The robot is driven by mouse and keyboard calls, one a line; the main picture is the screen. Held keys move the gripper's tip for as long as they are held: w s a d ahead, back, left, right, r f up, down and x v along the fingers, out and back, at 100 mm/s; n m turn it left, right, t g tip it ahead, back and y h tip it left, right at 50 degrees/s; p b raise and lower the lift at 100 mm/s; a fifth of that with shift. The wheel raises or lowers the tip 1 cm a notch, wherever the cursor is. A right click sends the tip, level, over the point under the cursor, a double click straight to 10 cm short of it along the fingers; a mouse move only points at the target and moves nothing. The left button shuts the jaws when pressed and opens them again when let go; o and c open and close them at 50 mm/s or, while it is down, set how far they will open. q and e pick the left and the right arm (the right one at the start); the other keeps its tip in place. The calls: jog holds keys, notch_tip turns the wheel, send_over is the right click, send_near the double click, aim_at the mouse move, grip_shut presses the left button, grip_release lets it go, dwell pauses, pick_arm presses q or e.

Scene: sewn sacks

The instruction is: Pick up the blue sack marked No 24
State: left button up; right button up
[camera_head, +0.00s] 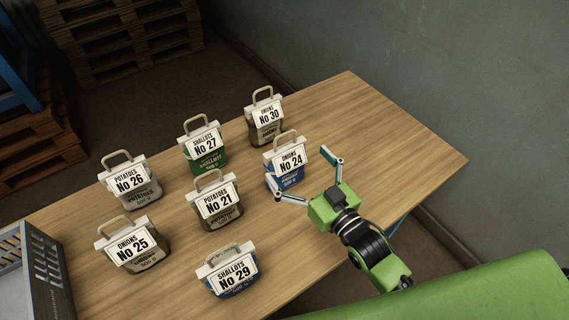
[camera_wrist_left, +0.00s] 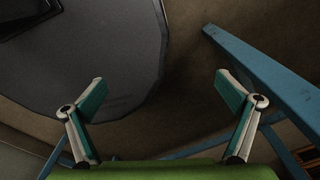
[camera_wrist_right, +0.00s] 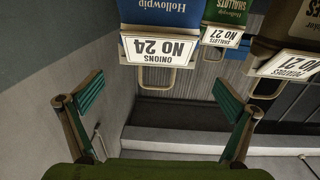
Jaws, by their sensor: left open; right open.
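The blue sack marked No 24 (camera_head: 285,182) stands upright on the table, with a white Onions label and a beige loop handle on top. In the right wrist view the blue sack (camera_wrist_right: 160,14) is upside down at the top edge, its handle hanging towards the picture's middle. My right gripper (camera_head: 304,172) is open and empty, just right of the sack, one fingertip near its lower front. Its fingers (camera_wrist_right: 158,92) show apart in the right wrist view, with nothing between them. My left gripper (camera_wrist_left: 160,84) is open and empty, away from the sacks; the head view does not show it.
Sacks No 30 (camera_head: 267,133), No 27 (camera_head: 209,162) and No 21 (camera_head: 222,218) stand around No 24. Another blue sack, No 29 (camera_head: 234,289), stands at the front. A grey crate (camera_head: 44,262) is at the left. The table (camera_head: 390,135) is bare on the right.

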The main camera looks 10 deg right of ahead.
aim_at(287, 149)
jog(key=shift+w+a, duration=0.2)
jog(key=shift+w, duration=0.45)
jog(key=p+x, duration=0.1)
jog(key=x, duration=0.3)
jog(key=shift+w+d+p, duration=0.15)
jog(key=shift+w+p, duration=0.05)
jog(key=shift+p, duration=0.1)
jog(key=shift+w+a+f, duration=0.15)
jog(key=shift+w+a, duration=0.05)
jog(key=shift+w, duration=0.2)
jog(key=shift+s, duration=0.1)
jog(key=c, duration=1.8)
pick_arm(q)
jog(key=shift+w+a+r, duration=0.25)
jog(key=shift+w+r, duration=0.6)
jog(key=shift+r, duration=0.05)
pick_arm(e)
jog(key=c, duration=0.3)
